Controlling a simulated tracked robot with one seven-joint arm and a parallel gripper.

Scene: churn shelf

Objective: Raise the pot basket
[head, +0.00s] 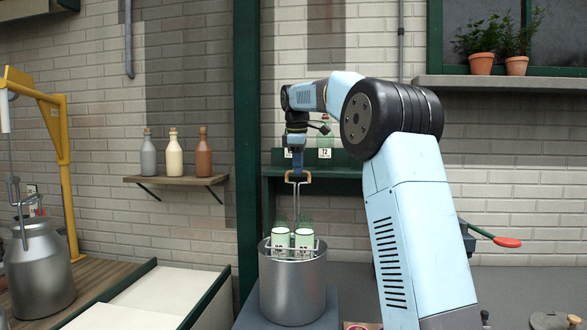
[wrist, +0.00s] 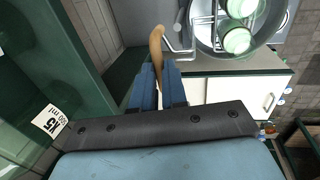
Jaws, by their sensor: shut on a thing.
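My gripper (head: 297,172) is shut on the tan handle (head: 309,178) of the pot basket, above the pot. In the wrist view my gripper (wrist: 157,88) has its blue fingers around the same curved handle (wrist: 156,45). A thin metal rod runs from the handle down to the wire basket (head: 317,247). The basket holds pale green jars (head: 281,237) that show above the rim of the steel pot (head: 292,290). The basket's lower edge is hidden by the pot's front rim. The pot (wrist: 203,40) and jars (wrist: 236,41) also show in the wrist view.
A green shelf (head: 340,172) with label cards is behind my gripper. A wooden wall shelf (head: 178,181) holds three bottles. A red-handled lever (head: 506,242) is at right.

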